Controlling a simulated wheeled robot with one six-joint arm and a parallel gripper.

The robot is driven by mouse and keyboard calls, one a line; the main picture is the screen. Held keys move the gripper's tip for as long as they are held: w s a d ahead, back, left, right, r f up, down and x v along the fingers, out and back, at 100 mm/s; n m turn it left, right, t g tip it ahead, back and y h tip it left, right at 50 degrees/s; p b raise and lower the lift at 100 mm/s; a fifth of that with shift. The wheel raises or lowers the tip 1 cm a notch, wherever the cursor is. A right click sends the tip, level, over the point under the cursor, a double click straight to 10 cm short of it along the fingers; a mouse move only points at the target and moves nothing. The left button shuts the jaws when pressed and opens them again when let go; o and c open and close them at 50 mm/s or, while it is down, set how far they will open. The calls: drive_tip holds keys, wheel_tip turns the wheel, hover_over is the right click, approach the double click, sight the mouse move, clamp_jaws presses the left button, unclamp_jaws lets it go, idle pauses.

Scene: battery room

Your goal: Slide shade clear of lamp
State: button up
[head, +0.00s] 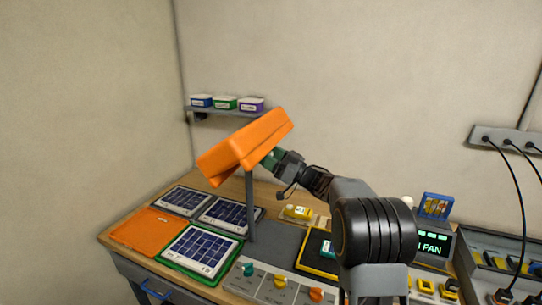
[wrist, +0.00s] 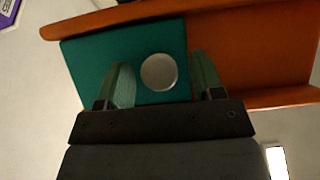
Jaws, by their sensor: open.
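The lamp is an orange box-like head (head: 240,143) on a grey post (head: 250,205) above the bench. In the wrist view its orange body (wrist: 255,50) fills the upper right. A flat teal shade (wrist: 85,65) sits against it at the left, with a round grey knob (wrist: 158,72) on its face. My gripper (head: 271,158) is at the lamp head's lower right side. In the wrist view my gripper (wrist: 161,68) is open, one green finger on each side of the knob. A gap shows on both sides. The shade is not clearly visible in the head view.
Solar panels (head: 203,250) and an orange mat (head: 142,229) lie on the bench below. A row of coloured knobs (head: 280,281) lines the front edge. A fan display (head: 433,245) stands at right. A wall shelf (head: 225,110) with small boxes is behind the lamp.

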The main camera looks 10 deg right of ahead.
drive_tip(key=shift+c, duration=0.4)
clamp_jaws()
